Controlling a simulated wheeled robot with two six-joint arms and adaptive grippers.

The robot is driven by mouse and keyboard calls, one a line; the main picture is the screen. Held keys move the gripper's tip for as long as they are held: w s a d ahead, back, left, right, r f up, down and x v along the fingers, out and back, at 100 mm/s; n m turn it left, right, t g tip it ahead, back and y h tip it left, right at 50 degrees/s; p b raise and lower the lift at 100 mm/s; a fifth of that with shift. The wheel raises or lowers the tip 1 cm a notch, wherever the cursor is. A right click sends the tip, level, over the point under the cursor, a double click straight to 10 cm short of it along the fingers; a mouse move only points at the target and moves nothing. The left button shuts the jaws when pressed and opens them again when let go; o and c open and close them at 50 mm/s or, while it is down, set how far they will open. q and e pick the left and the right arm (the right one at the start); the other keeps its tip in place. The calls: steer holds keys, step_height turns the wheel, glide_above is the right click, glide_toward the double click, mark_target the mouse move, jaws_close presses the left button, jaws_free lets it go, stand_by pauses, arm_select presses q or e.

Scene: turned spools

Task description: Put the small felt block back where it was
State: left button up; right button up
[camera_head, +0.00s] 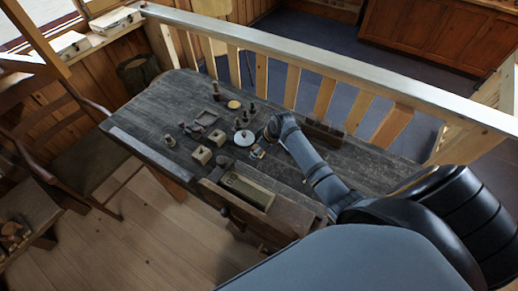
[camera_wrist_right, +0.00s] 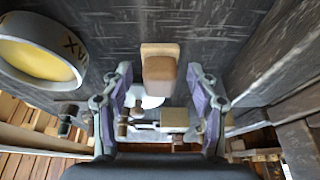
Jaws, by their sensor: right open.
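A small block (camera_wrist_right: 160,72), pale on top and brown on its near face, stands on the dark worktop in the right wrist view. It looks like the felt block. It shows between the tips of my right gripper (camera_wrist_right: 160,85), which is open, with a finger on each side. I cannot tell whether the fingers touch it. In the head view my right gripper (camera_head: 262,143) is low over the bench, and the block cannot be made out there. My left gripper is out of view.
A white disc (camera_head: 244,138), small dark spools (camera_head: 240,122) and holed wooden blocks (camera_head: 202,155) stand left of my right gripper. A wax tin (camera_wrist_right: 40,52) is at left in the wrist view. A wooden box (camera_head: 247,190) is at the bench's front; a railing (camera_head: 300,57) runs behind.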

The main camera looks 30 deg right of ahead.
steer(key=v, duration=1.2)
steer(key=shift+b, duration=0.35)
steer(key=shift+r, duration=0.15)
